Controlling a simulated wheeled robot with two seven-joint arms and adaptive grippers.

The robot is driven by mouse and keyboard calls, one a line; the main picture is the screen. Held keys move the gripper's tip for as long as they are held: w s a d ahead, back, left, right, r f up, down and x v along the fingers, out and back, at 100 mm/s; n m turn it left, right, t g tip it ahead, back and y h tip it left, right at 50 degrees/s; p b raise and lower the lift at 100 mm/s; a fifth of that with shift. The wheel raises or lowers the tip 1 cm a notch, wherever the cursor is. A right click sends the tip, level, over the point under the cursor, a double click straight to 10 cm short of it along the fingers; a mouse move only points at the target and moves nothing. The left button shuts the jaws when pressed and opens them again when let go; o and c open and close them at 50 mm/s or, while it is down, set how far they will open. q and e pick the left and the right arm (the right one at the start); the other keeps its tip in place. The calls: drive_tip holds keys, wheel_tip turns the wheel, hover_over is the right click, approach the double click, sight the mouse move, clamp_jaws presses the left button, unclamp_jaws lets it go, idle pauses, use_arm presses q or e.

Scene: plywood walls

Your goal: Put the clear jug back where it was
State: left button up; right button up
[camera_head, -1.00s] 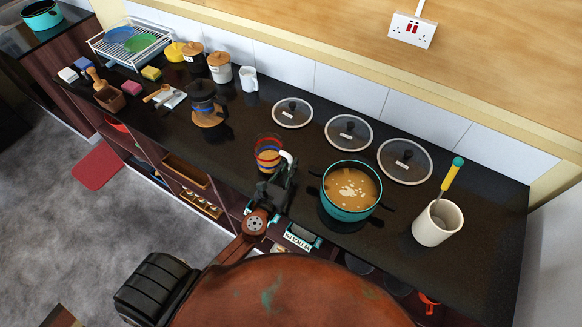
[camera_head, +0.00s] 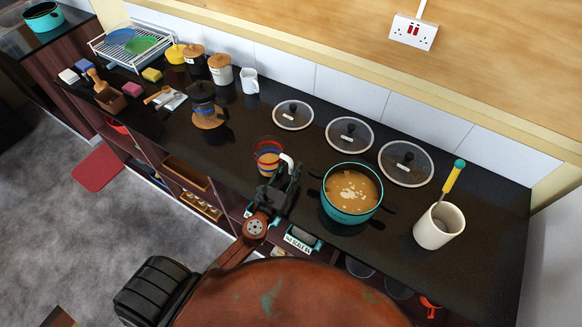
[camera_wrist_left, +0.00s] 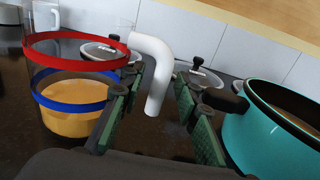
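The clear jug (camera_head: 268,158) stands near the front edge of the dark counter, left of the teal pot. It has a red band, a blue band, a white handle and orange-brown contents. It also shows upright at the left in the left wrist view (camera_wrist_left: 72,122). My left gripper (camera_head: 284,172) is at the handle side of the jug. In the left wrist view the fingers (camera_wrist_left: 160,92) are apart, with the white handle between them and gaps showing on both sides. Whether the handle touches a finger is hard to tell. My right gripper is not in view.
A teal pot of soup (camera_head: 352,192) stands close on the right. Glass lids (camera_head: 349,135) lie along the wall. Counter (camera_head: 240,140) between moka pot and jug is clear.

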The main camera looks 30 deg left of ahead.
use_arm(q)
drive_tip(key=shift+r, duration=0.2)
drive_tip(key=s+b, duration=0.1)
drive_tip(key=s, duration=0.4)
drive_tip(key=s+b, duration=0.2)
drive_tip(key=s, duration=0.4)
drive_tip(key=shift+s+d+f, duration=0.15)
drive_tip(key=shift+s+d, duration=0.05)
drive_tip(key=shift+s, duration=0.3)
